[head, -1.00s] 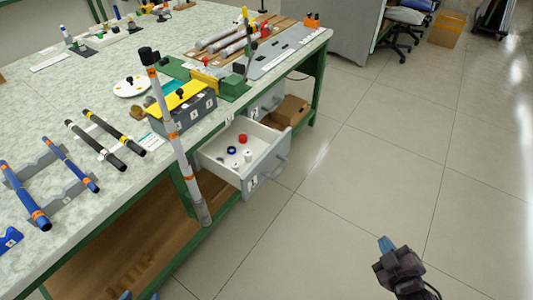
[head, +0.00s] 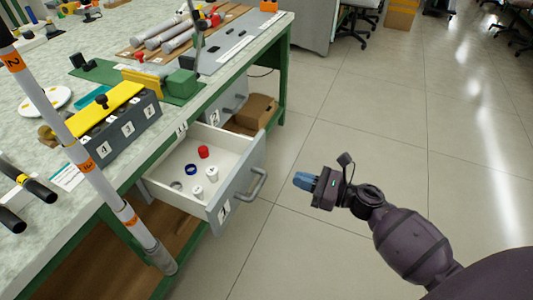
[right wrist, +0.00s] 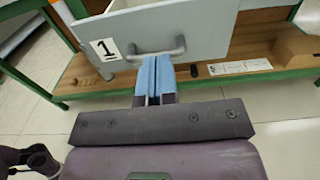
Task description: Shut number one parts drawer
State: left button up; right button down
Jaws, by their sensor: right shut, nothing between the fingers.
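The number one drawer (head: 238,188) hangs under the bench top and stands open. Its grey front has a label "1" and a bar handle (head: 259,185). Inside lie a red cap (head: 203,152), a blue ring (head: 191,169) and several pale small parts. My right gripper (head: 303,181) is shut and empty, to the right of the handle with a gap between them in the head view. In the right wrist view its blue fingers (right wrist: 156,76) point at the drawer front (right wrist: 190,25), near the handle (right wrist: 157,50). My left gripper is not in view.
Drawer two (head: 222,106) is beside it under the bench, apparently shut. A cardboard box (head: 256,110) sits on the lower shelf. A banded upright pole (head: 85,160) stands left of the open drawer. The tiled floor (head: 380,130) to the right is clear.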

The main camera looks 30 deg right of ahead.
aim_at(246, 161)
pick_arm(q)
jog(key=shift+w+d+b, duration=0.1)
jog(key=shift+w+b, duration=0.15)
jog(key=shift+b, duration=0.05)
pick_arm(e)
jog(key=x, duration=1.3)
jog(key=shift+w+a, duration=0.1)
jog(key=shift+w+a, duration=0.35)
jog(key=shift+w, duration=0.05)
jog(key=b+x, duration=0.3)
jog(key=x, duration=1.7)
jog(key=shift+w+a+f+b, duration=0.1)
jog(key=shift+w+a+b, duration=0.15)
jog(key=shift+b, duration=0.15)
jog(key=shift+w+a, duration=0.3)
jog(key=shift+w, duration=0.1)
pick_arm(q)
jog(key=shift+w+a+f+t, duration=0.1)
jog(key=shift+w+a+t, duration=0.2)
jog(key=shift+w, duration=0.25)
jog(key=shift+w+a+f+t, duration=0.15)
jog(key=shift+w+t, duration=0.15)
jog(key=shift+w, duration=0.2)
pick_arm(e)
jog(key=shift+w+r, duration=0.1)
jog(key=shift+r, duration=0.3)
jog(key=shift+r, duration=0.15)
